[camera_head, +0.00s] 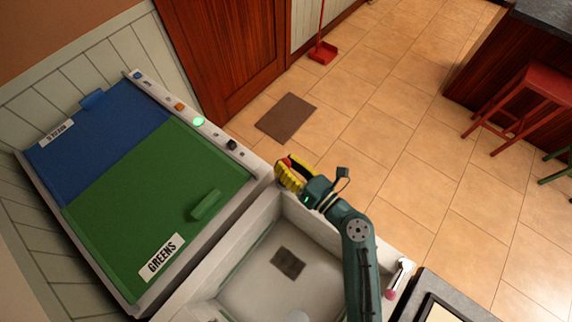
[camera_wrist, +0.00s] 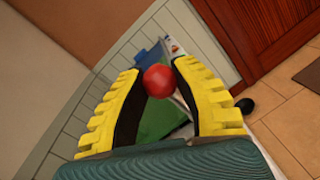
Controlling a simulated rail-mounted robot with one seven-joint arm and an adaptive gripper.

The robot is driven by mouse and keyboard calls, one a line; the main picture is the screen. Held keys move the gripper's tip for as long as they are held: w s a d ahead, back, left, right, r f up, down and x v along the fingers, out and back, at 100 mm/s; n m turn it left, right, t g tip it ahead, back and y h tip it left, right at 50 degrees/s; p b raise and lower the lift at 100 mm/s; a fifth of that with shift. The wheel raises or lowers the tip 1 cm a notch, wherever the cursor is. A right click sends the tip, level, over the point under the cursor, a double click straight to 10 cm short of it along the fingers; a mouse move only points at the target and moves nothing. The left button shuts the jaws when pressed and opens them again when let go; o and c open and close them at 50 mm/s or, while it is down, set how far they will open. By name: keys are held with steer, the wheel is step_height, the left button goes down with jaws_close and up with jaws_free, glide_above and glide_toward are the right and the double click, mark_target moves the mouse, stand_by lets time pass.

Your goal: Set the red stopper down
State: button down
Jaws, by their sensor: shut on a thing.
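The red stopper (camera_wrist: 158,80) shows as a round red ball between the fingertips of my gripper (camera_wrist: 157,70) in the wrist view. The yellow fingers are closed on it from both sides. In the head view my gripper (camera_head: 287,174) is beside the right edge of the control strip, above the upper corner of the white basin. A bit of red shows at its tip there, but the stopper is mostly hidden by the fingers. I cannot tell what lies directly beneath it.
A unit with a blue lid (camera_head: 95,125) and a green lid (camera_head: 150,205) marked GREENS stands left. Its control strip carries a lit green button (camera_head: 198,121) and a black knob (camera_head: 232,145). The white basin (camera_head: 330,265) has a dark square patch (camera_head: 288,262). Tiled floor lies beyond.

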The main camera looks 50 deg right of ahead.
steer(key=shift+r, duration=0.15)
steer(key=c, duration=1.3)
jaws_free()
steer(key=shift+f, duration=0.25)
steer(key=o, duration=0.4)
steer(key=shift+r, duration=0.25)
steer(key=s, duration=0.8)
steer(key=s+a+p, duration=0.1)
steer(key=s, duration=0.3)
steer(key=shift+f, duration=0.15)
